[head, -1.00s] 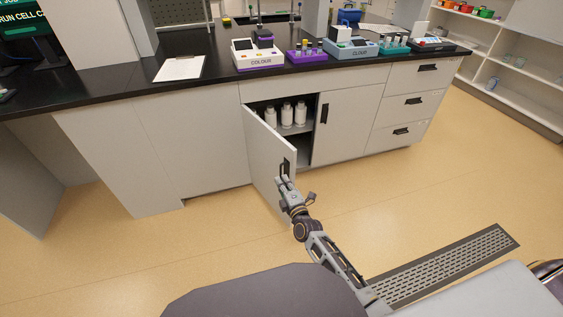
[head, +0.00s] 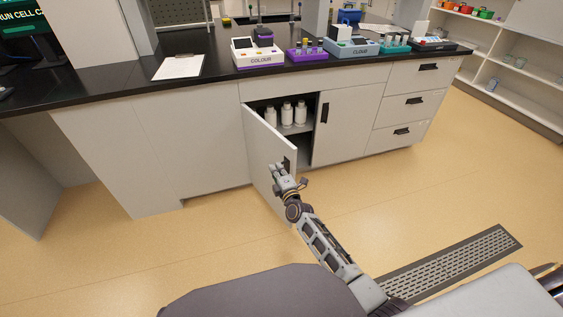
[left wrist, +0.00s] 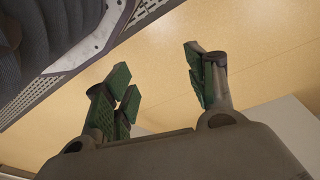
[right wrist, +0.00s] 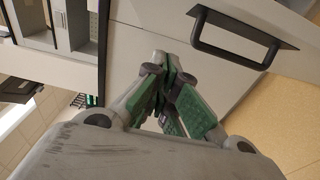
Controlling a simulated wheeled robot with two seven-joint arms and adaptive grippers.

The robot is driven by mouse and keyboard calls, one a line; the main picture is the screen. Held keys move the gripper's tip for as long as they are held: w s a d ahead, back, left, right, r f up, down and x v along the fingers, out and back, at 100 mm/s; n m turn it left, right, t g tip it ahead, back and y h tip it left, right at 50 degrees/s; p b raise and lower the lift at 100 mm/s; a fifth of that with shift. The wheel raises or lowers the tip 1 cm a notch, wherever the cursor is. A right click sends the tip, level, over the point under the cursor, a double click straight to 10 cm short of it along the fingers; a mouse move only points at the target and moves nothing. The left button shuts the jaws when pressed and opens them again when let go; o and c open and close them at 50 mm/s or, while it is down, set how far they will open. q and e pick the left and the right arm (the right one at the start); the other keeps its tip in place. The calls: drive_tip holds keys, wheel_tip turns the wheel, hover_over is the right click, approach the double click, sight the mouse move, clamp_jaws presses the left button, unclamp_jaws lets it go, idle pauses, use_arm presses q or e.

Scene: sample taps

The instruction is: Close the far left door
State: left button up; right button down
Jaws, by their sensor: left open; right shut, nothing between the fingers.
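The left cupboard door (head: 265,152) stands open, swung out from the bench toward me. Its black handle (head: 287,163) is near its free edge; a dark bar handle (right wrist: 240,35) also shows in the right wrist view. My right gripper (head: 275,167) is shut and empty, in front of the door's outer face, just left of the handle. In the right wrist view its fingertips (right wrist: 170,62) are close to the pale door panel; I cannot tell whether they touch. My left gripper (left wrist: 160,80) is open and empty over the floor, and is outside the head view.
White bottles (head: 286,114) stand on a shelf inside the open cupboard. The neighbouring door (head: 343,120) and the drawers (head: 405,105) to the right are shut. Instruments and a clipboard (head: 180,67) lie on the black worktop. The floor before the bench is clear, with a grate (head: 450,262).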

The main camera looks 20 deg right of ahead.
sight(282, 159)
use_arm(q)
drive_tip(key=r+b, duration=0.1)
drive_tip(key=r, duration=0.1)
drive_tip(key=d+r+b, duration=0.1)
drive_tip(key=r, duration=0.1)
drive_tip(key=shift+w+r+b, duration=0.1)
drive_tip(key=shift+r+b, duration=0.2)
drive_tip(key=shift+r, duration=0.05)
use_arm(e)
drive_tip(key=w+d, duration=0.1)
drive_tip(key=w, duration=0.1)
drive_tip(key=w+d, duration=0.2)
drive_tip(key=shift+w+d, duration=0.25)
use_arm(q)
drive_tip(key=shift+d, duration=0.1)
use_arm(e)
drive_tip(key=shift+d, duration=0.15)
